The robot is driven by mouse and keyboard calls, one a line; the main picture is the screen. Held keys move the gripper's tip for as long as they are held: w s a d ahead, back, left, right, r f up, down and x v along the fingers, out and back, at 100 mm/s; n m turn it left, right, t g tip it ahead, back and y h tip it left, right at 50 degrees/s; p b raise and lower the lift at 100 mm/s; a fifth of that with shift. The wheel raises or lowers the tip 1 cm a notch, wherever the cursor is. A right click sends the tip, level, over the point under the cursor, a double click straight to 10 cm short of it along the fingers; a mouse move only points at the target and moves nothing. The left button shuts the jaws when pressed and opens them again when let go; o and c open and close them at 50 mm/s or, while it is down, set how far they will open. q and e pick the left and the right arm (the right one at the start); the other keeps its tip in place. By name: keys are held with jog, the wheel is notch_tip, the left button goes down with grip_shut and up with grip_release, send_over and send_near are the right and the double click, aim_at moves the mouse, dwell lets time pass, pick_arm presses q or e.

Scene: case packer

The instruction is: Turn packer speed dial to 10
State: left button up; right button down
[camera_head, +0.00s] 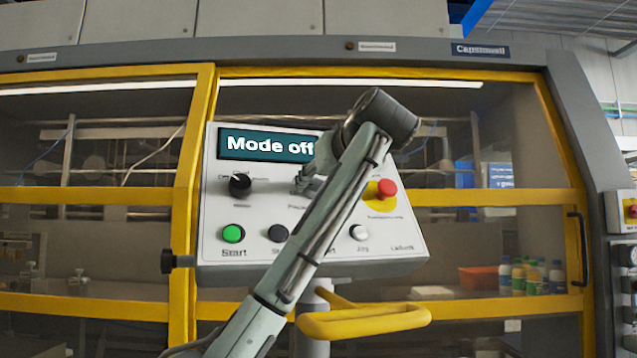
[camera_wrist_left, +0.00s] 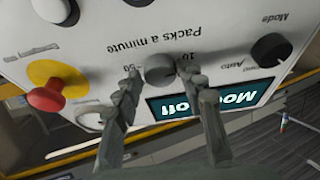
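The speed dial (camera_wrist_left: 160,70), a grey round knob labelled "Packs a minute", is in the middle of the left wrist view, which shows the panel upside down. A "10" and a "50" are printed on opposite sides of it. I cannot read where it points. My left gripper (camera_wrist_left: 162,80) has its fingers spread, one on each side of the dial; I cannot tell if they touch it. My right gripper is in neither view.
The control panel (camera_head: 212,215) has a display (camera_head: 265,146) reading "Mode off". A black mode knob (camera_head: 240,185) is left of the gripper, a red stop button (camera_head: 386,188) right of it. Start (camera_head: 233,233) and other buttons sit below. A yellow handle (camera_head: 365,320) juts out underneath.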

pick_arm(q)
jog(key=shift+o, duration=1)
jog(key=shift+s, duration=0.15)
jog(key=v, duration=1.1)
jog(key=shift+s, duration=0.35)
jog(key=shift+d+r, duration=0.1)
jog(key=shift+d, duration=0.05)
